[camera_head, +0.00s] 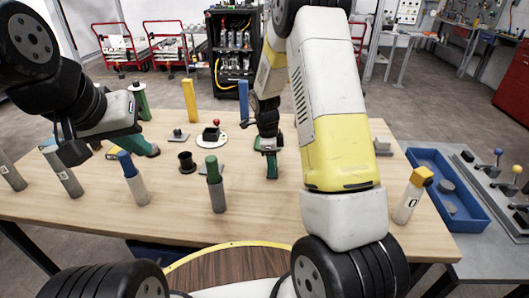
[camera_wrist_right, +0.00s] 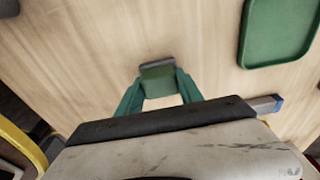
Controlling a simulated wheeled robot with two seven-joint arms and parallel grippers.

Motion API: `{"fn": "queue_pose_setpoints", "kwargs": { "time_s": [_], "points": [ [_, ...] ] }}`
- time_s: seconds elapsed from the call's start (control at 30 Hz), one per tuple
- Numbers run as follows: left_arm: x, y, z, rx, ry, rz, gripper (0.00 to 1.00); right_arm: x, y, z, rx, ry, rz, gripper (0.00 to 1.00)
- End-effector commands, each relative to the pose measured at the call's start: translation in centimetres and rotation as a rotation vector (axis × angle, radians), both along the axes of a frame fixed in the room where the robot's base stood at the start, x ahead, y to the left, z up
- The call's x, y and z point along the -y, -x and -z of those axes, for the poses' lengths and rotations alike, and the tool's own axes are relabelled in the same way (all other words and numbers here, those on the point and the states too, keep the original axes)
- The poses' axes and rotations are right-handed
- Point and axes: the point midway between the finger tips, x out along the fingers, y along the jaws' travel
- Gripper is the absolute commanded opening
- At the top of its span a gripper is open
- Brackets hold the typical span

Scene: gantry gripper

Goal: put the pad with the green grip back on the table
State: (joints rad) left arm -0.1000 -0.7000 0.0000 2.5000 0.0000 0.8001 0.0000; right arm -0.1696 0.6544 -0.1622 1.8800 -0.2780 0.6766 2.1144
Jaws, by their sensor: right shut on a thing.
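My right gripper (camera_wrist_right: 160,98) has its green fingers closed around the green grip (camera_wrist_right: 158,82) of a small pad. The pad's grey edge (camera_wrist_right: 157,61) shows just beyond the grip in the right wrist view. In the head view the right gripper (camera_head: 269,150) points down over the middle of the table (camera_head: 310,200); the pad there is mostly hidden and small. I cannot tell whether the pad touches the table top. My left gripper (camera_head: 142,146) is over the left part of the table, and its finger opening cannot be made out.
A green tray-like piece (camera_wrist_right: 278,32) lies on the wood in the right wrist view. Posts with blue (camera_head: 125,165) and green (camera_head: 211,170) tops, a dark cup (camera_head: 187,162) and a white disc (camera_head: 210,140) stand around. A blue tray (camera_head: 440,205) is at right. Bare wood lies in front.

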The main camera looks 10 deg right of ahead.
Motion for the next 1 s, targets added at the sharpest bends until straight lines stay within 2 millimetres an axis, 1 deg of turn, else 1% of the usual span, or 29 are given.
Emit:
{"fn": "queue_pose_setpoints", "kwargs": {
  "time_s": [0.03, 0.13, 0.47, 0.57, 0.67, 1.0],
  "points": [
    [0.0, 0.0, 0.0, 0.0, 0.0, 0.0, 0.0, 0.0, 0.0, 0.2, -0.001, 0.001, 0.0, 0.45],
    [0.0, 0.0, 0.0, 0.0, 0.0, 0.0, 0.0, 0.0, 0.0, 0.1, -0.001, 0.0, 0.0, 0.65],
    [0.0, 0.0, 0.0, 0.0, 0.0, 0.0, 0.0, 0.0, 0.0, 0.0, 0.0, 0.0, 0.0, 0.65],
    [0.0, 0.0, 0.0, 0.0, 0.0, 0.0, 0.0, 0.0, -0.1, -0.6, 0.003, 0.0, 0.0, 0.65],
    [0.0, 0.0, 0.0, 0.0, 0.0, 0.0, 0.0, -0.2, -0.1, -1.9, 0.004, 0.0, 0.001, 0.65],
    [0.0, 0.0, 0.0, 0.0, 0.0, 0.0, 0.0, -1.0, -0.4, -9.1, 0.005, -0.001, -0.001, 0.65]
  ]
}}
